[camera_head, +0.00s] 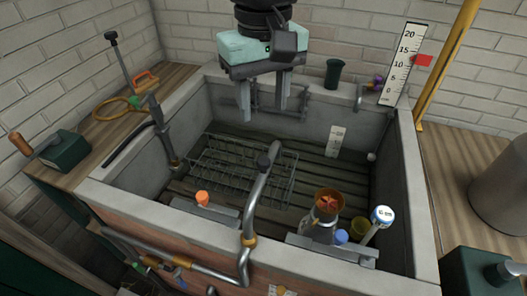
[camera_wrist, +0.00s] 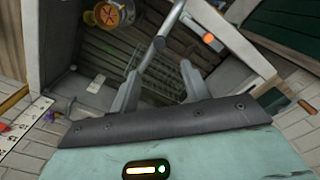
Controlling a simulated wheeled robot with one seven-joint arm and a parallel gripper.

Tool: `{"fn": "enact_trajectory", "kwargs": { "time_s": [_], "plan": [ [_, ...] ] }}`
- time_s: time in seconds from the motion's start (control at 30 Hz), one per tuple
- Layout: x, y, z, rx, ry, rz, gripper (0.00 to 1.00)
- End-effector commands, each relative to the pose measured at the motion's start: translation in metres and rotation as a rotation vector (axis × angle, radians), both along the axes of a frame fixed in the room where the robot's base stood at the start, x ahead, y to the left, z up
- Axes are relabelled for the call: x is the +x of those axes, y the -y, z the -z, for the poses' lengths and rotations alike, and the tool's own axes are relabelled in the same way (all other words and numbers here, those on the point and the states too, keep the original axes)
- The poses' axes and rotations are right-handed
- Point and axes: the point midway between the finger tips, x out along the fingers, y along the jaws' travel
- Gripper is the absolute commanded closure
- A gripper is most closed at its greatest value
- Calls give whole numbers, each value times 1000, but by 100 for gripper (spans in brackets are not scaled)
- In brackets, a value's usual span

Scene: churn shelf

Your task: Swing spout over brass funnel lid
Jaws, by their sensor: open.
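The spout (camera_head: 255,196) is a curved grey metal pipe with a brass collar and a dark tip, rising at the front wall of the sink. In the wrist view the spout (camera_wrist: 168,28) shows at the top, beyond my fingers. The brass funnel lid (camera_head: 328,198) has a red cross-shaped insert and sits on a grey vessel to the right of the spout. The lid (camera_wrist: 110,13) is at the upper left in the wrist view. The spout's tip is apart from the lid. My gripper (camera_head: 264,108) is open and empty above the back of the sink, fingers down.
A wire rack (camera_head: 235,168) lies in the stone sink. An orange-capped item (camera_head: 202,198) stands left of the spout; a white-topped gauge (camera_head: 382,215) stands right of the lid. A dark cup (camera_head: 333,73) and ruler board (camera_head: 404,62) are at the back rim.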

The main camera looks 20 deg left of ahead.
Motion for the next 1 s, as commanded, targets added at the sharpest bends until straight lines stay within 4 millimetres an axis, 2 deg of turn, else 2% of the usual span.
{"fn": "enact_trajectory", "kwargs": {
  "time_s": [0.3,0.5,0.7,1.0],
  "plan": [
    [-1,1,67,-5,-2,-1,53],
    [-1,1,102,-3,-2,-1,53],
    [0,1,122,0,0,0,53],
    [0,1,126,1,-1,0,53]
  ]
}}
